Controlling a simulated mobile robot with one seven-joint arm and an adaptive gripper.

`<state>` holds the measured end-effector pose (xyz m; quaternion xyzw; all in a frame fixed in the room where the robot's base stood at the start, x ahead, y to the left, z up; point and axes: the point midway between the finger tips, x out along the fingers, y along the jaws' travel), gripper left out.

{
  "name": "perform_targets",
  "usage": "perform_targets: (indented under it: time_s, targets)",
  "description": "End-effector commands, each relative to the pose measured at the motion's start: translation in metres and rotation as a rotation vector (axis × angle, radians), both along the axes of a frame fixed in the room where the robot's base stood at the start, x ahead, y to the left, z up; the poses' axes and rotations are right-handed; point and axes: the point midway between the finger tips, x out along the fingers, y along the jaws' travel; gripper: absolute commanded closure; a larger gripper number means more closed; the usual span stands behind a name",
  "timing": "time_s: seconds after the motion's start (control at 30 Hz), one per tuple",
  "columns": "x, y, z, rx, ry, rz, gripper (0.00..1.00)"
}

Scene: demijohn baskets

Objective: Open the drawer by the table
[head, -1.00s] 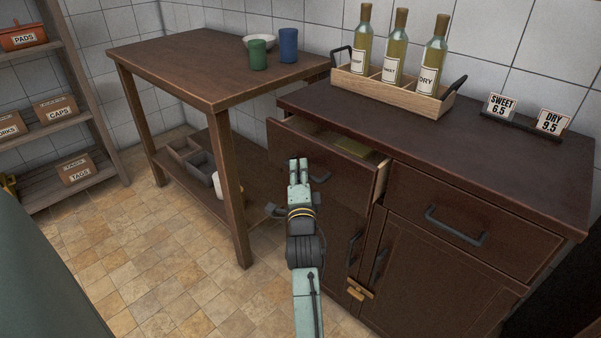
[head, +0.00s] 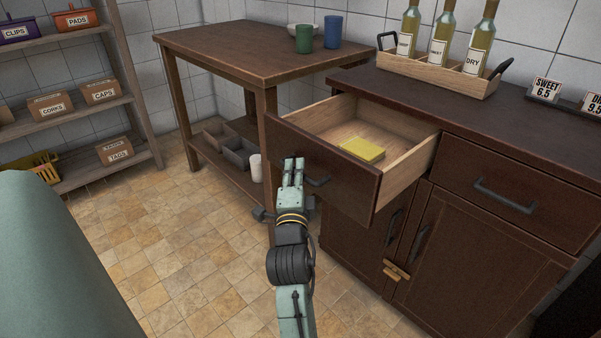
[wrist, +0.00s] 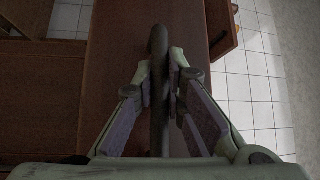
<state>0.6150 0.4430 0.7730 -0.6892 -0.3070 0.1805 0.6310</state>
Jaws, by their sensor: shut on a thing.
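The drawer (head: 330,178) beside the table (head: 235,48) stands well open in the head view, its front pulled out from the dark cabinet. Its pale wooden inside shows, with a yellow block-like thing (head: 361,149) lying in it. My gripper (head: 292,167) is at the drawer front, at the left part of the dark handle (head: 318,182). In the wrist view my gripper (wrist: 163,90) is shut on the handle bar (wrist: 157,50), which runs between the two fingers. The fingers hide part of the handle.
The cabinet top (head: 450,110) bears a wooden bottle carrier (head: 430,75) and price signs. A second drawer (head: 510,195) to the right is closed. Cups stand on the table. A shelf (head: 70,113) with boxes is at the left. The tiled floor (head: 190,250) is clear.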

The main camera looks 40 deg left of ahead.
Motion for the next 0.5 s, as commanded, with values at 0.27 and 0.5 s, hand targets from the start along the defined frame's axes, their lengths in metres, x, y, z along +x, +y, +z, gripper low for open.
perform_targets:
  time_s: [0.27, 0.5]
  targets:
    - [-0.0016, -0.0005, -0.0011, -0.004, 0.001, -0.003, 1.00]
    - [-0.0015, -0.0005, -0.0012, -0.004, 0.001, -0.003, 0.86]
